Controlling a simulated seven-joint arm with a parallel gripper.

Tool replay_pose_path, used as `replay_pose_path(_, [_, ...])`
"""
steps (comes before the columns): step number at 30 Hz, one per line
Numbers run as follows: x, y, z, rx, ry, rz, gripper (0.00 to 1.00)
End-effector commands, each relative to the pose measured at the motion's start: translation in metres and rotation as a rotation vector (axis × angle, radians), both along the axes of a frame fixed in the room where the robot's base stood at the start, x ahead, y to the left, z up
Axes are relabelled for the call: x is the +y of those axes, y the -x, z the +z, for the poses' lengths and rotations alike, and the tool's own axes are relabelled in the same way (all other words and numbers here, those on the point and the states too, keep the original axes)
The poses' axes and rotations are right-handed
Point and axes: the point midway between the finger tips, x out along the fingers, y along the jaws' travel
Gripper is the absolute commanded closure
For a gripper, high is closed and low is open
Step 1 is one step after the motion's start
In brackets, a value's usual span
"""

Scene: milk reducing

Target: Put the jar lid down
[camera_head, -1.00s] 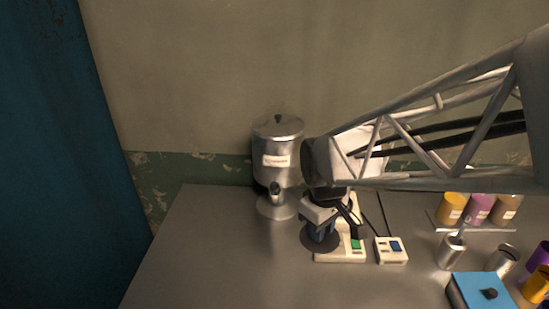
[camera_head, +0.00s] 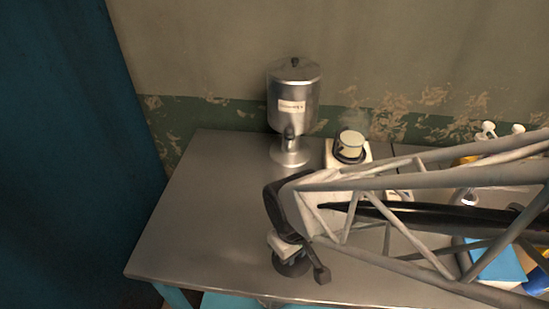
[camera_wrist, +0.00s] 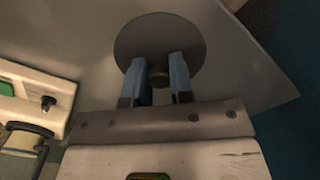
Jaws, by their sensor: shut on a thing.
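My gripper (camera_head: 289,253) is shut on the knob of the dark round jar lid (camera_head: 291,268), over the front part of the metal table. In the wrist view my gripper's two blue fingers (camera_wrist: 158,78) pinch the small dark knob from both sides. The flat lid disc (camera_wrist: 160,36) lies just beyond the fingertips. I cannot tell whether the lid touches the table. A jar (camera_head: 351,142) with pale contents stands uncovered on a white hot plate (camera_head: 334,155) farther back, with faint steam above it.
A steel dispenser (camera_head: 293,105) stands at the back of the table (camera_head: 190,200). A blue box (camera_head: 500,265) is at the right, partly behind my arm. The left part of the table is clear. In the wrist view the hot plate's edge (camera_wrist: 62,95) shows at left.

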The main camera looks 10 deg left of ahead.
Motion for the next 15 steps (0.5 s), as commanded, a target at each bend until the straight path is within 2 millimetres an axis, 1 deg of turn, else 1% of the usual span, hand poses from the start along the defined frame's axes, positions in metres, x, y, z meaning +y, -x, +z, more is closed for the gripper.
replay_pose_path(1, [0.0010,0.0044,-0.0029,0.001,0.001,0.002,1.00])
replay_pose_path(6, [0.0023,0.0112,-0.0079,0.000,0.000,0.001,1.00])
replay_pose_path(15, [0.0024,0.0119,-0.0085,0.000,0.000,0.001,1.00])
